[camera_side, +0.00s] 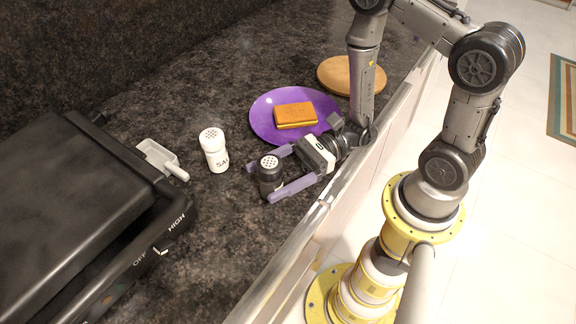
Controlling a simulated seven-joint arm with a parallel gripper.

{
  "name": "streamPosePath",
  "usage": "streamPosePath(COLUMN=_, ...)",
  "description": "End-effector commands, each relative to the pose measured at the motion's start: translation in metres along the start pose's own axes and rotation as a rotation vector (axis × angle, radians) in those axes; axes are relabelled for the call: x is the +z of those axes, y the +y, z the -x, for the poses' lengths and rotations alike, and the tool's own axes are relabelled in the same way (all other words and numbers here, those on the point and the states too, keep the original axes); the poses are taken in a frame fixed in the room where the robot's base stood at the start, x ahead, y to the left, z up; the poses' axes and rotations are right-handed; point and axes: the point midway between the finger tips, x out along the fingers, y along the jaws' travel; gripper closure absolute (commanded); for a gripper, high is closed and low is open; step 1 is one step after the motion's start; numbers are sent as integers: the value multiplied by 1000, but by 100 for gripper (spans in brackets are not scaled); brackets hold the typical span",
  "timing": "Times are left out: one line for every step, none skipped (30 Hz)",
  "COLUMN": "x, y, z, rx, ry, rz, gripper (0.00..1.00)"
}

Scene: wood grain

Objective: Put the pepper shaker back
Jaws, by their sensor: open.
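The black pepper shaker (269,174) with a perforated top stands upright on the dark counter, near its front edge. My gripper (269,178) lies low over the counter, pointing left, with its two purple fingers open on either side of the pepper shaker. I cannot tell whether either finger touches it. The white salt shaker (214,152) stands upright to the left, apart from my gripper.
A black grill (75,200) fills the left side, with a small pale scoop-like tray (158,155) beside it. A purple plate (262,117) with an orange-brown block (295,115) sits behind my gripper. A round wooden board (340,72) lies farther back. Counter between the shakers is clear.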

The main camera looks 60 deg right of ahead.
Motion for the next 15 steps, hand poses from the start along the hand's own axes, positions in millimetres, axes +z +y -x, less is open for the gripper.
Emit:
streamPosePath(x=0, y=-1, z=3, rx=-3, ry=1, rz=0, gripper=12)
streamPosePath(x=-1, y=-1, z=5, rx=-4, ry=1, rz=-1, gripper=12)
streamPosePath(x=-1, y=-2, z=9, rx=-5, ry=1, rz=-1, gripper=12)
streamPosePath(x=-1, y=-2, z=12, rx=-6, ry=2, rz=-2, gripper=12)
streamPosePath(x=-1, y=-2, z=15, rx=-7, ry=1, rz=-2, gripper=12)
streamPosePath(x=-1, y=-2, z=20, rx=-8, ry=1, rz=-2, gripper=12)
streamPosePath(x=0, y=-2, z=24, rx=-8, ry=1, rz=-2, gripper=12)
streamPosePath(x=0, y=-2, z=28, rx=-8, ry=0, rz=-2, gripper=12)
streamPosePath(x=0, y=-2, z=33, rx=-9, ry=0, rz=-2, gripper=12)
streamPosePath(x=0, y=-2, z=36, rx=-9, ry=0, rz=-1, gripper=12)
streamPosePath(x=0, y=-2, z=40, rx=-8, ry=1, rz=-2, gripper=12)
streamPosePath(x=-1, y=-2, z=45, rx=-8, ry=1, rz=-2, gripper=12)
streamPosePath(x=0, y=-2, z=49, rx=-9, ry=1, rz=-2, gripper=12)
streamPosePath(x=0, y=-2, z=52, rx=-8, ry=0, rz=-1, gripper=12)
streamPosePath(x=0, y=-2, z=57, rx=-7, ry=0, rz=-1, gripper=12)
